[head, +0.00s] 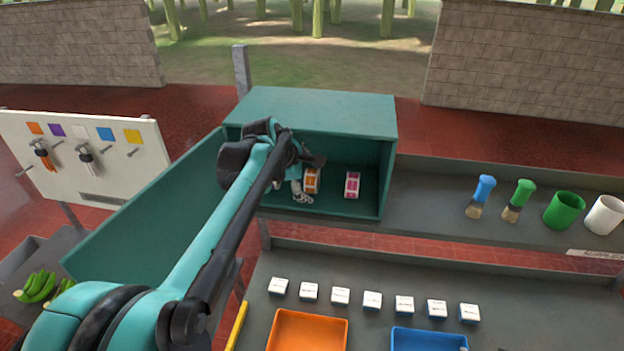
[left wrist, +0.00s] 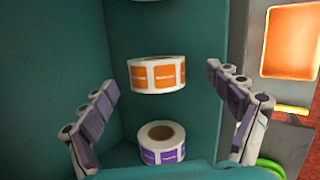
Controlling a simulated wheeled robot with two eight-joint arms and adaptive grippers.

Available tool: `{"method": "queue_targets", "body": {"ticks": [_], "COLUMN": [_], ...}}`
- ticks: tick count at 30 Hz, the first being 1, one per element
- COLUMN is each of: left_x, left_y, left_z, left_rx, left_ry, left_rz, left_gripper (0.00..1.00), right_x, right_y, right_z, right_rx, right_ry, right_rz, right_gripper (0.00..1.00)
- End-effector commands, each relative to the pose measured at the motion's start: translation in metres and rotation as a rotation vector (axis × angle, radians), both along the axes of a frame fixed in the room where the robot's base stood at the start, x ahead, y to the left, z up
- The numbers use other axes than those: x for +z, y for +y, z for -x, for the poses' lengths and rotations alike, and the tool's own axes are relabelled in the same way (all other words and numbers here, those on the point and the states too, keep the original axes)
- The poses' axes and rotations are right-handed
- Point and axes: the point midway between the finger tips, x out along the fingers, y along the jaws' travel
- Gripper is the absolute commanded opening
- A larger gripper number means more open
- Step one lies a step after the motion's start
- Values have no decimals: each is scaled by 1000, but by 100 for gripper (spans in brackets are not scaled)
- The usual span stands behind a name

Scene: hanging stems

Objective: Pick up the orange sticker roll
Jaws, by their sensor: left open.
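The orange sticker roll (head: 312,180) stands inside the open teal cabinet (head: 318,112), left of a pink roll (head: 352,186). My left gripper (head: 301,190) reaches into the cabinet beside the orange roll, and my arm hides part of that side. In the left wrist view the orange sticker roll (left wrist: 158,75) lies between the two spread fingers of my left gripper (left wrist: 160,82), with a gap on each side. A purple roll (left wrist: 162,143) shows below it there. My right gripper is not in view.
The cabinet's side walls and top (head: 350,118) close in around the gripper. A teal door (head: 150,215) stands open at the left. Brushes (head: 482,195) and cups (head: 564,211) stand on the shelf at right. Small white boxes (head: 372,299) and trays (head: 308,330) are in front.

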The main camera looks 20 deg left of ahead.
Motion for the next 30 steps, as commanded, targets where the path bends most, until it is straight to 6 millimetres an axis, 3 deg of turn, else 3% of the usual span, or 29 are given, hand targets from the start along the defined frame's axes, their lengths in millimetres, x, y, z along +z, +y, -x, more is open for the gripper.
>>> {"method": "queue_targets", "body": {"ticks": [3, 11, 18, 30], "left_x": [-5, -10, -10, -6], "left_y": [-2, -2, -2, -2], "left_z": [-10, -11, -11, -11], "left_rx": [1, 1, 1, 0], "left_ry": [0, -1, 0, 0], "left_rz": [1, 0, 1, 0], "left_gripper": [89, 89, 30, 29], "right_x": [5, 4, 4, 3], "right_y": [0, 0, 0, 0], "right_z": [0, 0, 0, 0], "right_rx": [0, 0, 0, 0], "right_ry": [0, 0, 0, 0], "right_rz": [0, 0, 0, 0], "right_gripper": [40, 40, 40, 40]}}
